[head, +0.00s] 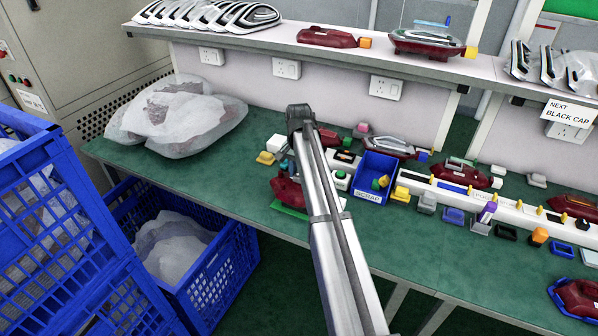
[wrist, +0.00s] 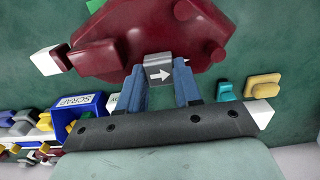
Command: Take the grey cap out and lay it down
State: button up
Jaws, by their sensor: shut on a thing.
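A grey cap (wrist: 158,68) with a white arrow shows between the two blue fingertips of my gripper (wrist: 160,78) in the wrist view. The fingers are shut on its sides. The cap overlaps the edge of a dark red tail lamp (wrist: 115,35); I cannot tell whether it is still seated in it. In the head view the lamp (head: 288,193) lies near the front edge of the green bench, below the end of my arm. The cap cannot be made out in the head view, and my fingers are mostly hidden there.
A blue scrap box (head: 364,194) stands right of the lamp, with small coloured parts around it. A white rail (head: 465,202) with pegs runs to the right. A bagged bundle (head: 187,115) lies at the left. Bare green bench (head: 225,160) lies between bundle and lamp. Blue crates stand below left.

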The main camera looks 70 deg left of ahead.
jog(key=o, duration=0.4)
grip_shut()
jog(key=shift+r, duration=1.65)
jog(key=shift+r, duration=0.55)
